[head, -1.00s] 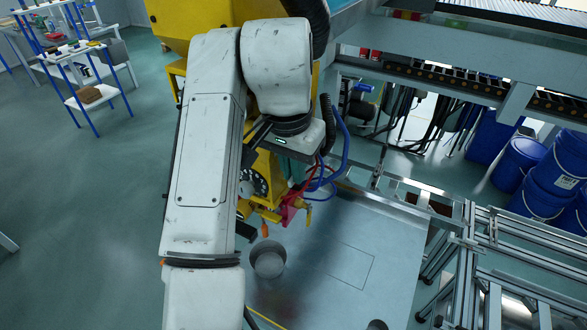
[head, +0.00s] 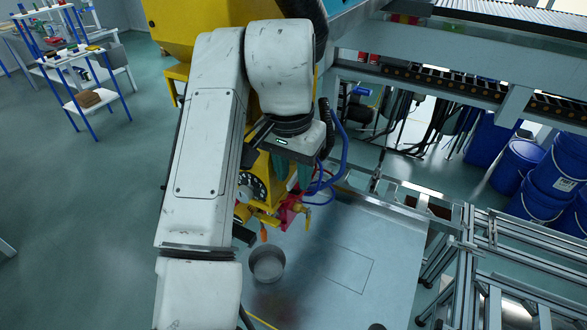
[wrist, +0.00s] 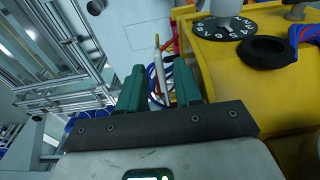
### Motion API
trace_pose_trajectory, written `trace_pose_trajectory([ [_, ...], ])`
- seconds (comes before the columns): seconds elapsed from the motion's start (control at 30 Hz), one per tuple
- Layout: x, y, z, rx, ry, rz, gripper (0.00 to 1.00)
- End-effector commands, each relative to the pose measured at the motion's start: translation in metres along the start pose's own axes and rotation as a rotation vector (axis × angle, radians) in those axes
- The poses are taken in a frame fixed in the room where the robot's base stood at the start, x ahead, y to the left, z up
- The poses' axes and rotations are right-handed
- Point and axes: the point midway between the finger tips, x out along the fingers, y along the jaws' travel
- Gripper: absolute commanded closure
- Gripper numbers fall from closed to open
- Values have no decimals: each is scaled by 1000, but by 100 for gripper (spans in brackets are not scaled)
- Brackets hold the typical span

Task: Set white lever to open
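A thin white rod with an orange tip (wrist: 160,62), which looks like the white lever, shows between my fingers in the wrist view. Its base is hidden behind the fingers. My gripper (wrist: 160,88) has two green fingers set apart, with a gap between them and nothing visibly clamped. In the head view my gripper (head: 293,176) points down beside the yellow fixture (wrist: 225,65), over its red and yellow valve parts (head: 291,212). My arm hides much of the fixture there, and I cannot tell the lever's setting.
A black dial with white letters (wrist: 224,29) and a black ring (wrist: 262,50) sit on the fixture's yellow top. Blue hoses (head: 338,165) loop close to my gripper. A grey metal plate (head: 385,250) carries a round metal cup (head: 267,264). Aluminium framing (head: 520,255) stands at right.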

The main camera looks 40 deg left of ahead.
Motion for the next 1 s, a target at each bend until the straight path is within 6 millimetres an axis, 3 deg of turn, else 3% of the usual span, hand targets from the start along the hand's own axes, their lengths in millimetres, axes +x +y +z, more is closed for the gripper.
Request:
trace_pose_trajectory([
  [0.27,-7,-1,0,0,1,-3,66],
  [0.73,-68,-1,0,0,0,-3,66],
  [1.0,-75,0,0,-1,-1,1,66],
])
